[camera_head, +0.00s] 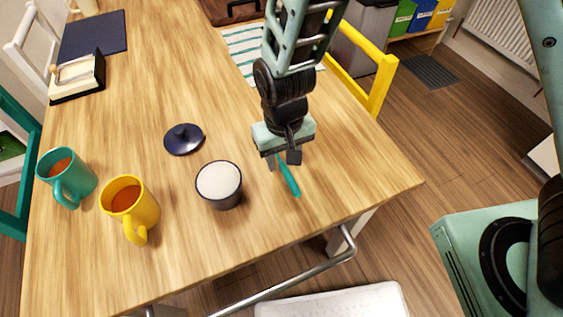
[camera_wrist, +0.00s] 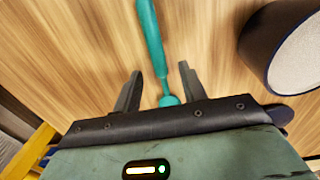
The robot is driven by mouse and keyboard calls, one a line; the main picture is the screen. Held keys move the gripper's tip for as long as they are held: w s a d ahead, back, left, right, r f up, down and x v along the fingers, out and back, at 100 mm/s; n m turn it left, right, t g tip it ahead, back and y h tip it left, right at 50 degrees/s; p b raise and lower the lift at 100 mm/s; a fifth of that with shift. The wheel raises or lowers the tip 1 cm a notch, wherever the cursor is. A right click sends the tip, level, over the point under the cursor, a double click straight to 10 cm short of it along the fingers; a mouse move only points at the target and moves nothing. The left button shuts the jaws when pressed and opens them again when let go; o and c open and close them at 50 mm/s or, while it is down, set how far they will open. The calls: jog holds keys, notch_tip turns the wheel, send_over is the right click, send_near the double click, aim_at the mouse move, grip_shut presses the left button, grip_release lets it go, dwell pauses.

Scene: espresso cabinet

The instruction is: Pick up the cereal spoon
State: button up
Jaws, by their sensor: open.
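The cereal spoon is teal and lies on the wooden table (camera_head: 340,175), where its handle (camera_head: 288,178) shows just below my gripper (camera_head: 283,163) in the head view. In the wrist view the spoon (camera_wrist: 152,40) runs from the top edge down between my two fingers. Its lower end there reaches close to the gripper body. My gripper (camera_wrist: 160,82) is open, with one finger on each side of the spoon, apart from it. Part of the spoon is hidden under the gripper in the head view.
A dark bowl with white contents (camera_head: 219,183) stands close left of the spoon. A navy lid (camera_head: 184,139), a yellow mug (camera_head: 130,205) and a teal mug (camera_head: 67,178) stand farther left. A yellow chair (camera_head: 383,85) stands beyond the table's right edge.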

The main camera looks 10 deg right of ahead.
aim_at(283, 164)
jog(key=shift+f, duration=0.7)
grip_shut()
jog(key=shift+r, duration=0.1)
notch_tip(283, 164, up, 10)
jog(key=p, duration=0.1)
